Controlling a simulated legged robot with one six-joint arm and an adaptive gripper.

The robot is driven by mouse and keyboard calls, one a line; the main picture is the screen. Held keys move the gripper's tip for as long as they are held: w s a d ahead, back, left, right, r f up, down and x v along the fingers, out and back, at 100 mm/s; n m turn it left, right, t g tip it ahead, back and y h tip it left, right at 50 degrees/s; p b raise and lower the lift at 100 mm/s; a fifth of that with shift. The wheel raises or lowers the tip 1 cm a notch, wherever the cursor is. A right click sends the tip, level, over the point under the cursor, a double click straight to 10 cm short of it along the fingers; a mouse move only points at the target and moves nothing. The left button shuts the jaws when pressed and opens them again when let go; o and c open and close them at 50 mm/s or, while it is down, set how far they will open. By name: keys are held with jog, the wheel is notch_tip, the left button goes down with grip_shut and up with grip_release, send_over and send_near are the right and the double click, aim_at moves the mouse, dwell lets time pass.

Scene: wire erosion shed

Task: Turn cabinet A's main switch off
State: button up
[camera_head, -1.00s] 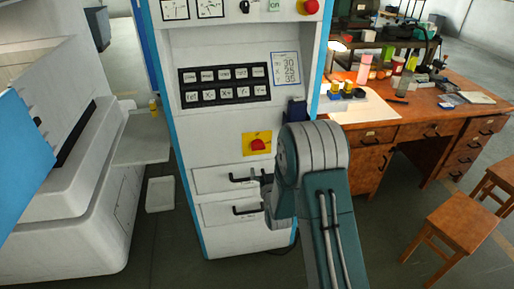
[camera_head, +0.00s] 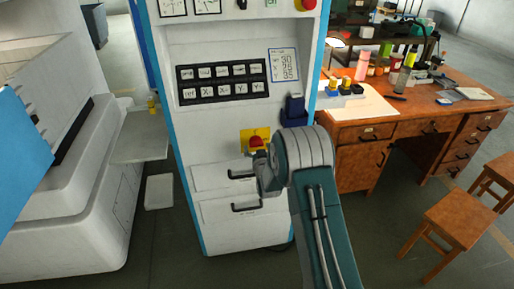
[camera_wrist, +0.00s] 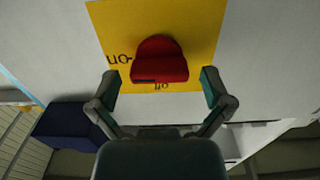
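The white cabinet (camera_head: 222,45) fills the middle of the head view; no letter A is readable on it. Its main switch is a red knob (camera_head: 256,143) on a yellow plate (camera_head: 247,133), above two drawers. In the wrist view the red knob (camera_wrist: 159,60) shows whole. The plate (camera_wrist: 205,22) carries upside-down "on" left of the knob and "off" just below it. My gripper (camera_wrist: 160,79) is open, one finger to each side of the knob's lower edge, apart from it. In the head view my gripper (camera_head: 262,168) hides the plate's lower part.
Two black drawer handles (camera_head: 241,174) stick out below the switch. A dark blue box (camera_head: 293,110) is fixed at the cabinet's right. A button panel (camera_head: 222,82) sits above. A cluttered wooden desk (camera_head: 385,125) and stools (camera_head: 460,220) stand right, a white machine (camera_head: 60,220) left.

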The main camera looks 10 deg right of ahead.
jog(key=c, duration=0.9)
jog(key=shift+o, duration=0.2)
jog(key=shift+n, duration=0.3)
jog(key=n, duration=1.3)
jog(key=shift+n, duration=2.2)
jog(key=shift+f, duration=0.1)
